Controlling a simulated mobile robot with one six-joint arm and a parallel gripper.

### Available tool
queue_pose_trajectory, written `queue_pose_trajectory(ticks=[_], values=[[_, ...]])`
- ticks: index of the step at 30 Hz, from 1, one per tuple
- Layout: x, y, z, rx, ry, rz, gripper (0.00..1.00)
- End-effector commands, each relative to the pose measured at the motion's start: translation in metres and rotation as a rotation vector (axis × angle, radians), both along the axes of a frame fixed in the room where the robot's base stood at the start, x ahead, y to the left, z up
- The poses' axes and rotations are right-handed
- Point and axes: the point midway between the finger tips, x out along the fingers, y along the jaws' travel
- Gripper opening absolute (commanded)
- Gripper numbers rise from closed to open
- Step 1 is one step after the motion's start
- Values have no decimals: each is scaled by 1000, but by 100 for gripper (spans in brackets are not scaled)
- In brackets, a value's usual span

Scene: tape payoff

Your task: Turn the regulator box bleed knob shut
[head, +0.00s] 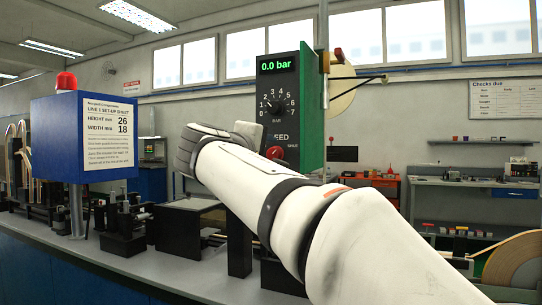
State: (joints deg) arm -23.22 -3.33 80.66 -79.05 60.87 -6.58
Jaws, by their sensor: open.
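The regulator box (260,85) stands upright right of the picture's middle, with a dark front panel and a green side. Its display (279,63) reads 0.0 bar. Below it is a dial knob (273,107) with a scale up to 7 BAR. Lower down, a partly covered label ends in "EED", and a red knob (276,153) shows under it, just above my arm. The knob's turn position is too small to read. My white arm crosses in front of the box's lower part. My gripper is hidden behind the arm, so its place relative to the knob cannot be seen.
A blue box with a set-up sheet (108,137) and a red beacon (66,81) stands on the bench (150,262) at left. Dark machine parts (125,236) crowd the bench. A tape roll (515,262) is at lower right. A pale disc (342,90) is behind the box.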

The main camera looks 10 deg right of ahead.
Motion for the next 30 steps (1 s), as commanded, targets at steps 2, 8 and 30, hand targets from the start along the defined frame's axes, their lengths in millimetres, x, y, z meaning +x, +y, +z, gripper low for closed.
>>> queue_pose_trajectory(ticks=[2, 8, 30], values=[[-13, 10, 1, 0, 0, 5, 50], [-36, 26, 2, 0, 0, 3, 50], [-44, 15, -16, 69, 89, -5, 50]])
